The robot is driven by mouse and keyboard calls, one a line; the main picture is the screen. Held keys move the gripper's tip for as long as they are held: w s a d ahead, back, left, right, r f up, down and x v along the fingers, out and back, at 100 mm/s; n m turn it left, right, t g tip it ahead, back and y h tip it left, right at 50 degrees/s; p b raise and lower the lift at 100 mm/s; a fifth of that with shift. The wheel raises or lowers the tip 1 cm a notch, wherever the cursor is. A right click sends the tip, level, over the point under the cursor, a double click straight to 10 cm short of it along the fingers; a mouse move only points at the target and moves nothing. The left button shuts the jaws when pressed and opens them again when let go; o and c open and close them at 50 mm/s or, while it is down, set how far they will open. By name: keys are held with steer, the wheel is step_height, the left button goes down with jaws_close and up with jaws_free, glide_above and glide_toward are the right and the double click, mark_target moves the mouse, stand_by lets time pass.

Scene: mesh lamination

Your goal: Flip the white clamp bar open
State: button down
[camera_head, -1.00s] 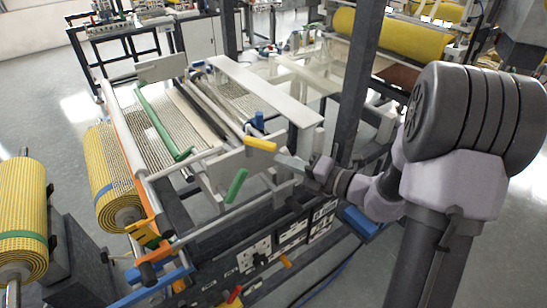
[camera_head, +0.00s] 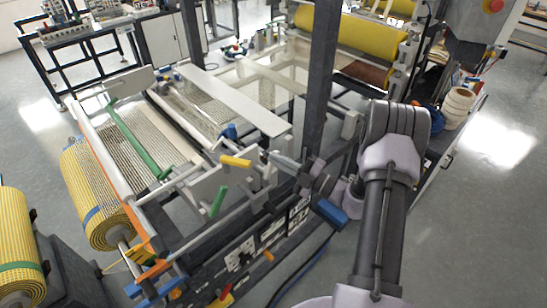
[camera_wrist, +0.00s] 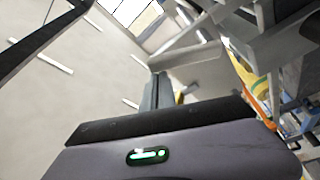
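The white clamp bar, which I take to be the long flat white bar (camera_head: 225,97), lies across the machine in the head view, running from upper left to lower right. My gripper (camera_head: 270,157) is near its lower right end, lower in the picture and apart from it as far as I can tell. The fingers look close together with nothing between them; they also show in the wrist view (camera_wrist: 158,92). A yellow handle (camera_head: 235,162) and a blue handle (camera_head: 230,131) are left of my gripper. The wrist view does not clearly show the bar.
A dark upright post (camera_head: 319,90) stands right of the bar, close to my arm. A green handle (camera_head: 217,203) hangs at the machine's front. Yellow mesh rolls (camera_head: 96,197) are at the left, and another yellow roll (camera_head: 350,40) is at the back. Open floor lies at lower right.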

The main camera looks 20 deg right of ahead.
steer(key=shift+w+d+f+m+t+p, duration=0.2)
steer(key=shift+d+m+t+p, duration=0.25)
steer(key=shift+m, duration=0.55)
steer(key=shift+d, duration=0.1)
